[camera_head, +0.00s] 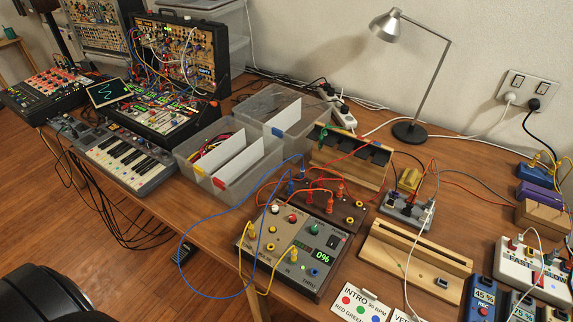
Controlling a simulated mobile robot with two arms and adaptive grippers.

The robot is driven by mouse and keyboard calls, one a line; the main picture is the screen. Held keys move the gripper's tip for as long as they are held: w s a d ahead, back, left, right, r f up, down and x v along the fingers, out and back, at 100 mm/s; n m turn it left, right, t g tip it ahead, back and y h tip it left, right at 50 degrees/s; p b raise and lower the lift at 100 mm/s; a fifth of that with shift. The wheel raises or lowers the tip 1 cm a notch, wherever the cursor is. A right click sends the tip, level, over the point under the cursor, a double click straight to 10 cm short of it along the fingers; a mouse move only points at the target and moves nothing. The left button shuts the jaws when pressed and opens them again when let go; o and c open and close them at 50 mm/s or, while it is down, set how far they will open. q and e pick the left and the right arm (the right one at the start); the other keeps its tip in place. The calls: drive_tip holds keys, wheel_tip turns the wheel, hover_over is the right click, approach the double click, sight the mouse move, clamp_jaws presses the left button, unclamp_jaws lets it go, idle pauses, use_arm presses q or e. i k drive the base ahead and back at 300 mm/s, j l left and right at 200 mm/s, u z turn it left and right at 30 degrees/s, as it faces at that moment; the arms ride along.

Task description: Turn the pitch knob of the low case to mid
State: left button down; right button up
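A low black case (172,122) with light panels, small lit parts and patch cables lies on the table at the upper left. It sits in front of a taller upright case (183,58) full of modules and cables. I take the lower one to be the low case. Its knobs are too small to tell apart, so I cannot tell which is the pitch knob or where it points. Cables hang over part of its panel. Neither of my grippers shows in the head view. A dark rounded part at the bottom left seems to be mine.
A keyboard (128,158) lies at the table's front edge before the low case. A small screen (108,92) stands left of it, and a clear bin (200,143) right. A grey box reading 0% (279,238) sits nearer, with loose cables. A lamp (408,131) stands behind.

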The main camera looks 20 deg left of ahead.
sight(275, 209)
drive_tip(key=j+u, duration=0.2)
drive_tip(key=u, duration=0.55)
